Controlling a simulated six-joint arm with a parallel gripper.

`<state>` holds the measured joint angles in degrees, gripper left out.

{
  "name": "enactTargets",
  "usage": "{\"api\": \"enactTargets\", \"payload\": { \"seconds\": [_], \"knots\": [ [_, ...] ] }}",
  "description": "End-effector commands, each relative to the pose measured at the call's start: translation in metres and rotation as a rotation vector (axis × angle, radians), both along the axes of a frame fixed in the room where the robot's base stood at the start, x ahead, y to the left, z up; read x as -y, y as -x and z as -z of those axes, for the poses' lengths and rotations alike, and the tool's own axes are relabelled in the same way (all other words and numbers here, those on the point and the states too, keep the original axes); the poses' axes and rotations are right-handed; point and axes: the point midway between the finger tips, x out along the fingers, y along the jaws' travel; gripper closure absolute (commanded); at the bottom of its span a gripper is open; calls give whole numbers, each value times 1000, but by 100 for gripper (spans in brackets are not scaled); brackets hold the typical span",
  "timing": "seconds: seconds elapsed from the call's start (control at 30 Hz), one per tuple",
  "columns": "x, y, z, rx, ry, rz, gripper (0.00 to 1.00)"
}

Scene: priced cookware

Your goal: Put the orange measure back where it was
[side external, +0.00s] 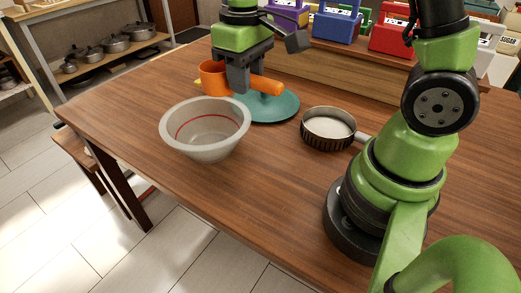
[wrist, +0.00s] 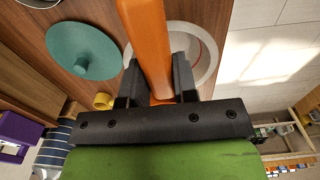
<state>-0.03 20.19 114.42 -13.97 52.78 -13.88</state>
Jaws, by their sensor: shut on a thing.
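The orange measure (side external: 213,77) is a cup with a thick straight handle. My gripper (side external: 238,84) is shut on the handle, with the cup to the left and the handle end to the right in the side view. In the wrist view, the orange measure (wrist: 150,45) passes between the two dark fingers of my gripper (wrist: 156,78), and its cup is not clearly visible. The measure appears held above the table, behind the bowl and over the left part of the teal disc; its exact height is hard to tell.
A pale bowl (side external: 205,140) with a red line stands in front. The teal disc (side external: 280,108) also shows in the wrist view (wrist: 75,50). A round pan (side external: 328,130) with white contents is right. A yellow item (wrist: 103,101) is partly hidden. Colored boxes (side external: 338,22) line the back shelf.

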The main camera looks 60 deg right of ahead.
Motion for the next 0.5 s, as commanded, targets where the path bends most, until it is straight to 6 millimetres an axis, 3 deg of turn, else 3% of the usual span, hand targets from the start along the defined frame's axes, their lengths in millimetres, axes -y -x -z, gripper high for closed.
{"api": "enactTargets", "payload": {
  "seconds": [0.17, 0.5],
  "knots": [
    [0, -1, -40, 11, 0, 1, 100],
    [23, 18, -38, 1, -2, -537, 100]
  ]
}}
